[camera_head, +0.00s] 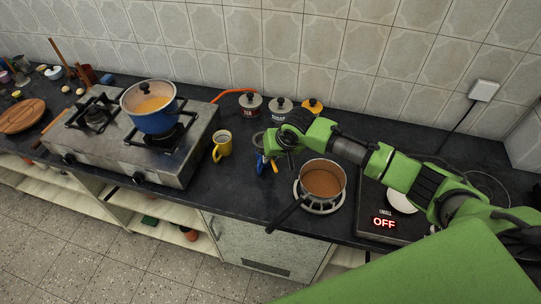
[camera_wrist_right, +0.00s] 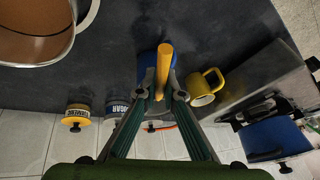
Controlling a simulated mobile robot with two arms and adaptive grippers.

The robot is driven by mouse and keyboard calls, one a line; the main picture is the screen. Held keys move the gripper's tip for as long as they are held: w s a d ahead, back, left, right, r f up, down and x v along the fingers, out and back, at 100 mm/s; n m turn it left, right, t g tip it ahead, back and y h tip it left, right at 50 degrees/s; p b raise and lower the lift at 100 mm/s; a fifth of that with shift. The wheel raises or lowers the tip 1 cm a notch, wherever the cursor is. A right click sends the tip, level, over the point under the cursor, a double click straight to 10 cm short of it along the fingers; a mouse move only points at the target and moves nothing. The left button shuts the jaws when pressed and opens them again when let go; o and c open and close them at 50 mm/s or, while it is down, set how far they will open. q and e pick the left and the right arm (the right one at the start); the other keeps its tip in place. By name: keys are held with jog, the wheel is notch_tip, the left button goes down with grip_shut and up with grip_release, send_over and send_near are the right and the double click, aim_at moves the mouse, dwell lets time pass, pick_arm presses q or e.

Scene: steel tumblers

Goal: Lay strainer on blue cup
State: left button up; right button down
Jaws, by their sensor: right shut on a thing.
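My right gripper (camera_head: 270,155) is over the counter, right of the yellow mug. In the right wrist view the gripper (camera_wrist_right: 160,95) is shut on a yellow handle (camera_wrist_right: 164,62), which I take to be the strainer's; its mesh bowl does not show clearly. The blue cup (camera_wrist_right: 146,60) shows partly behind this handle, and a bit of blue (camera_head: 260,164) shows under the gripper in the head view. The gripper and handle hide most of the cup. I cannot tell whether strainer and cup touch. My left gripper is not in view.
The yellow mug (camera_head: 222,144) stands left of the gripper, near the stove (camera_head: 100,140) with its blue pot (camera_head: 152,118). A saucepan of brown liquid (camera_head: 322,180) stands right, its handle toward the front edge. Lidded canisters (camera_head: 280,107) line the wall.

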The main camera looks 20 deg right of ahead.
jog(key=shift+f+b, duration=0.85)
jog(key=shift+f, duration=1.05)
dwell(0.4)
jog(key=c, duration=2.1)
grip_release()
